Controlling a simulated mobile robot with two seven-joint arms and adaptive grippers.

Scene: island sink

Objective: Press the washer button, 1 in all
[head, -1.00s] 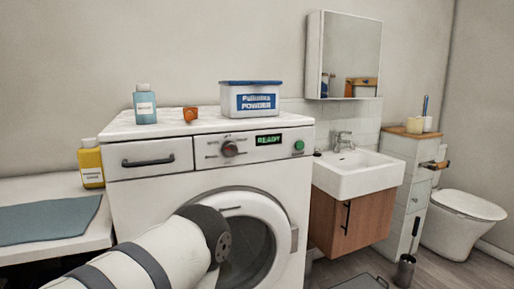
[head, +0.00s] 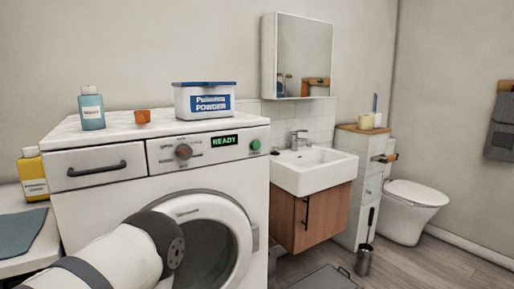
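The white washer (head: 80,204) stands in front of me with its round door (head: 215,262) closed. The button is unobstructed. One of my arms comes in from the lower left and covers part of the washer door. Its gripper does not show, and my other arm is out of the picture.
A yellow bottle (head: 32,176) stands at left. A sink (head: 312,175) over a wooden cabinet (head: 312,217) is to the right. Open floor (head: 420,265) lies at lower right.

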